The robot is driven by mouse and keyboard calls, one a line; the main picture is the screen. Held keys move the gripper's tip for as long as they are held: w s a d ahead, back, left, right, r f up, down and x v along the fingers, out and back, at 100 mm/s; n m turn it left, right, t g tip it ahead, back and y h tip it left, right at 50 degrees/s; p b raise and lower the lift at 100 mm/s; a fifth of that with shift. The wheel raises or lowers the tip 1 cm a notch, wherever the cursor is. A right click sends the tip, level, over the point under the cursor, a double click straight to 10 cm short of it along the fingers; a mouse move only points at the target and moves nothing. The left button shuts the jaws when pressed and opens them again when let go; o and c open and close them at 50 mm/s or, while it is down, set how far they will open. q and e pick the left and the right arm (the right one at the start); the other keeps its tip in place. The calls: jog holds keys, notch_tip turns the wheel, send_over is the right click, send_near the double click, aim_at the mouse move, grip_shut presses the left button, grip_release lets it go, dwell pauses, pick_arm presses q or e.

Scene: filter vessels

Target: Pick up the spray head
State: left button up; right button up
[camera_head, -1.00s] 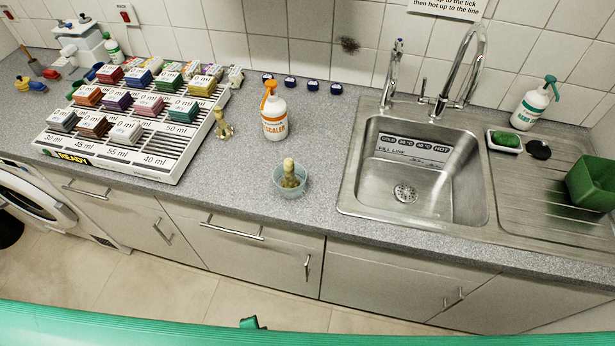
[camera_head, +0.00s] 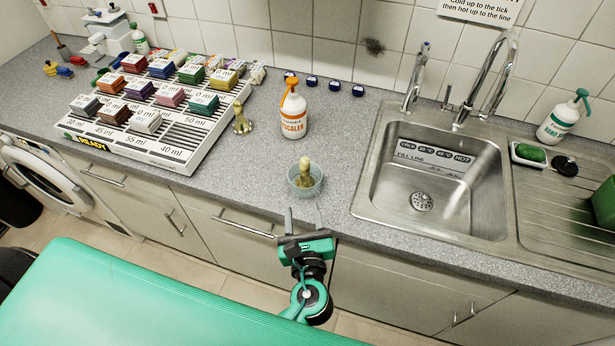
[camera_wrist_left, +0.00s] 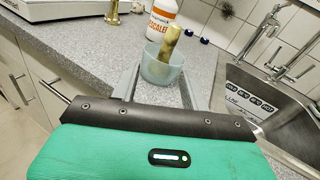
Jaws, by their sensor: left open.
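A scale-coloured, yellowish-brown fitting, which looks like the spray head (camera_head: 305,173), stands tilted in a small clear bowl (camera_head: 293,188) near the counter's front edge. In the left wrist view the spray head (camera_wrist_left: 170,41) rises above the bowl's rim (camera_wrist_left: 160,75); its lower end is hidden in the bowl. My left gripper (camera_head: 305,212) is open and empty, at the counter's front edge just short of the bowl. Its two fingers point toward the bowl, which appears between them in the left wrist view. My right gripper is not in view.
A white descaler bottle (camera_head: 294,116) with an orange trigger stands behind the bowl. A brass-coloured fitting (camera_head: 241,122) stands beside the slotted rack (camera_head: 200,150) of coloured boxes at left. The sink (camera_head: 375,190) lies to the right. Grey counter around the bowl is clear.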

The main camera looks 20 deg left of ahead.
aim_at(305, 166)
pick_arm(q)
jog(key=w+p, duration=0.1)
jog(key=w, duration=0.1)
jog(key=w+a+r+m+p, duration=0.1)
jog(key=w, duration=0.2)
jog(key=w+m+t, duration=0.1)
jog(key=w, duration=0.2)
jog(key=shift+w+a+r+p, duration=0.15)
jog(key=shift+a+r+p, duration=0.15)
jog(key=shift+p, duration=0.1)
jog(key=shift+w+a+r+p, duration=0.15)
jog(key=shift+w+r+p, duration=0.05)
jog(key=shift+w+p, duration=0.25)
jog(key=p+x, duration=0.1)
jog(key=x, duration=0.2)
jog(key=shift+w+a+r+p, duration=0.15)
jog(key=shift+r+p, duration=0.05)
jog(key=shift+p, duration=0.15)
jog(key=shift+w+a+f, duration=0.15)
jog(key=shift+w+a, duration=0.05)
jog(key=shift+w, duration=0.25)
grip_shut()
